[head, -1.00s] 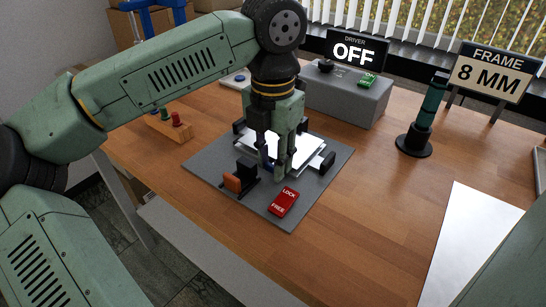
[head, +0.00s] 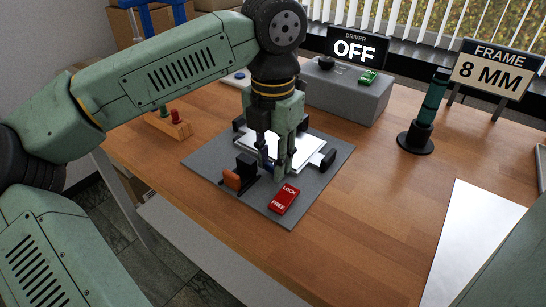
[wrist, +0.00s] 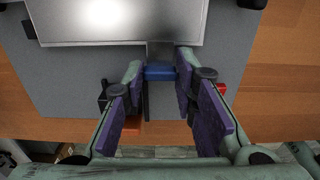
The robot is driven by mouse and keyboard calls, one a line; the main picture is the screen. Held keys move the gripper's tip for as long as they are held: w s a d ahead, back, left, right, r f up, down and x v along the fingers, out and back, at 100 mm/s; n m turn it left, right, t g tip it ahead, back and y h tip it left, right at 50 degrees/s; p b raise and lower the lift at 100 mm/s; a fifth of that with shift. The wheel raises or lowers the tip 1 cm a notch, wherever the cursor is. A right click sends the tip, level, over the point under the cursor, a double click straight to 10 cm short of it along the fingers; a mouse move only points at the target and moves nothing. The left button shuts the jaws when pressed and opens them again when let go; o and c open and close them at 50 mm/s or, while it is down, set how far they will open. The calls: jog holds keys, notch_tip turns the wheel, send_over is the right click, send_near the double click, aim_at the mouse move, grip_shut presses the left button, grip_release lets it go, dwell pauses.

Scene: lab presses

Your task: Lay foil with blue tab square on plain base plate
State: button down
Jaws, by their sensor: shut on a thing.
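The foil is a bright, shiny silver sheet (head: 305,147) within the fixture on the grey board. In the wrist view the foil (wrist: 115,20) fills the top, and its near edge looks roughly level in the picture. Its blue tab (wrist: 160,73) sits between the fingertips of my gripper (wrist: 161,70), which is shut on it. In the head view my gripper (head: 274,170) points down at the near side of the foil. The plain base plate cannot be told apart from the foil above it; I cannot tell whether they touch all over.
The grey board (head: 225,170) carries black stops, an orange-and-black clamp (head: 238,178) and a red LOCK/FREE switch (head: 285,199). A grey driver box (head: 345,92) reads OFF. A dark green post (head: 427,115) stands right, near an 8 MM sign (head: 490,70). Table between is clear.

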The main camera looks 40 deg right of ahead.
jog(key=c, duration=1.2)
grip_release()
